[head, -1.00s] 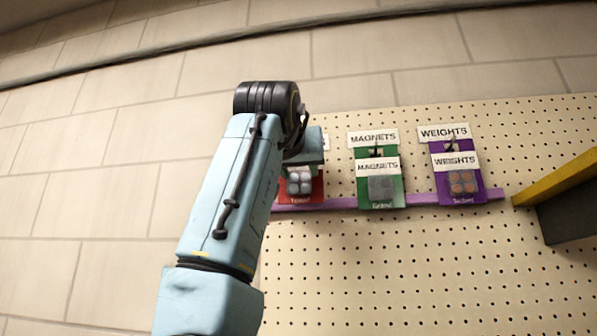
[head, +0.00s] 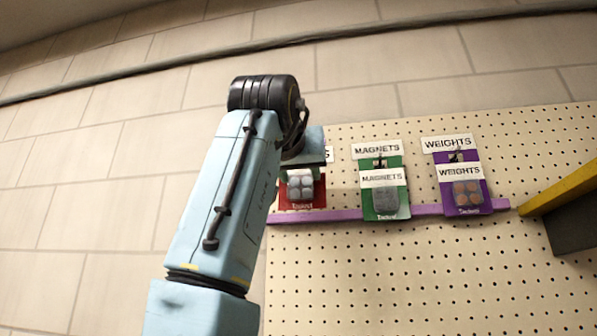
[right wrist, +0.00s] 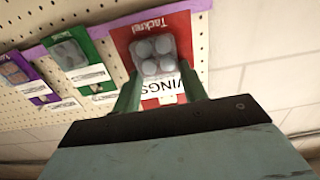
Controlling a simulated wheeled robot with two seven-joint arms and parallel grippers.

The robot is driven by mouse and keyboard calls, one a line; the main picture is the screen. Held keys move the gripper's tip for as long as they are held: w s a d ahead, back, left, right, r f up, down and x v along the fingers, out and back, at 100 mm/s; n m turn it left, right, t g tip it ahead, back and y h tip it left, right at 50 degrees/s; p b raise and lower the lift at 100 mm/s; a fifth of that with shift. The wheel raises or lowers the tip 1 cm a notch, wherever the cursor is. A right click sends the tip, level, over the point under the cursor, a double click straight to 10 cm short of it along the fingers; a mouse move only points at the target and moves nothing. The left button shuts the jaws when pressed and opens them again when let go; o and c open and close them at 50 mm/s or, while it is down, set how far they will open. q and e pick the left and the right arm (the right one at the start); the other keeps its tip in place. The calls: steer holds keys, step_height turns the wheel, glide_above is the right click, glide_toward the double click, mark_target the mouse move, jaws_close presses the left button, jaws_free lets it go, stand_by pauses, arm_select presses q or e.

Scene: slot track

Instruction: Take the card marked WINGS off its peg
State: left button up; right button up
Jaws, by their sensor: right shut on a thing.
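The red card marked WINGS (right wrist: 181,38) hangs at the pegboard; in the right wrist view it appears upside down, with a clear pack of grey pieces and part of its white WINGS label showing. In the head view the lower part of the red card (head: 314,190) shows below my right gripper (head: 305,158). My right gripper (right wrist: 160,93) is shut on the card near its label, one finger on each side. The card's peg and top are hidden behind the gripper and arm. My left gripper is not in view.
A green MAGNETS card (head: 383,201) and a purple WEIGHTS card (head: 466,195) hang close to the right. A purple rail (head: 345,215) runs along the pegboard (head: 420,275) at the cards' lower edges. A yellow-edged bracket (head: 560,188) juts in at far right.

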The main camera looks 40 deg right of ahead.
steer(key=b+v, duration=0.1)
steer(key=v, duration=0.5)
stand_by(0.4)
